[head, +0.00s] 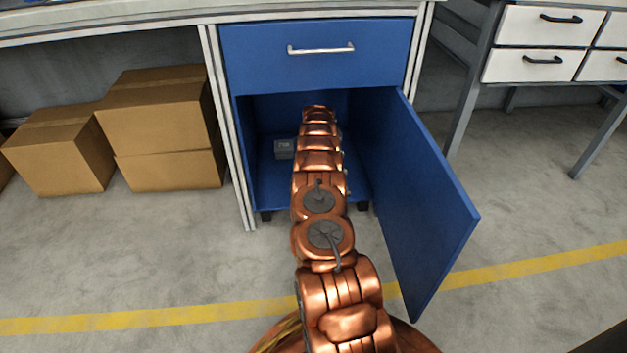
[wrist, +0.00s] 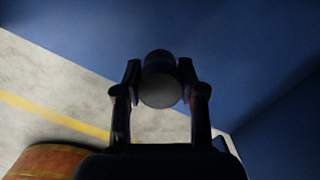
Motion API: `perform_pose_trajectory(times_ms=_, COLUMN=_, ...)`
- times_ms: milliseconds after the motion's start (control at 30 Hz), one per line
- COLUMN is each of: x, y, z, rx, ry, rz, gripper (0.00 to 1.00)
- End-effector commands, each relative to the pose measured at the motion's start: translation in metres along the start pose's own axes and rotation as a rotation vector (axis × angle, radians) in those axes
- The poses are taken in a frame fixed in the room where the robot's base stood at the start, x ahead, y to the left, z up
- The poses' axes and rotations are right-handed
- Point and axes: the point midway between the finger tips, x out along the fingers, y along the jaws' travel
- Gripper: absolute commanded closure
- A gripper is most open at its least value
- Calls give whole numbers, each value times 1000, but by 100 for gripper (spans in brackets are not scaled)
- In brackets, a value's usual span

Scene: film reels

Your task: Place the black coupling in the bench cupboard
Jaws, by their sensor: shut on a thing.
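The black coupling (wrist: 162,82) shows in the wrist view as a dark, short cylinder with a paler end face towards the camera. My gripper (wrist: 160,92) is shut on it, one finger on each side. In the head view my copper arm reaches into the bench cupboard (head: 264,178), a blue cupboard below a drawer. The arm hides my gripper and the coupling there. The cupboard door (head: 434,205) stands wide open to the right. In the wrist view blue cupboard surfaces lie around the coupling; whether it touches one I cannot tell.
A small grey box-like thing (head: 284,148) sits on the cupboard floor, left of my arm. Cardboard boxes (head: 160,125) stand left of the cupboard. A closed blue drawer (head: 318,55) is above the opening. A bench with white drawers (head: 545,45) stands at right.

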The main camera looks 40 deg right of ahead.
Motion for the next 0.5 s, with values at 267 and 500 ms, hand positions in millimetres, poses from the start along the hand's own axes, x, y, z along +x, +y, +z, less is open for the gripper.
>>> perform_pose_trajectory(times_ms=267, x=2, y=-15, z=6, rx=0, ry=-6, rz=-6, gripper=99)
perform_pose_trajectory(times_ms=500, x=2, y=-18, z=6, rx=1, ry=-2, rz=0, gripper=99)
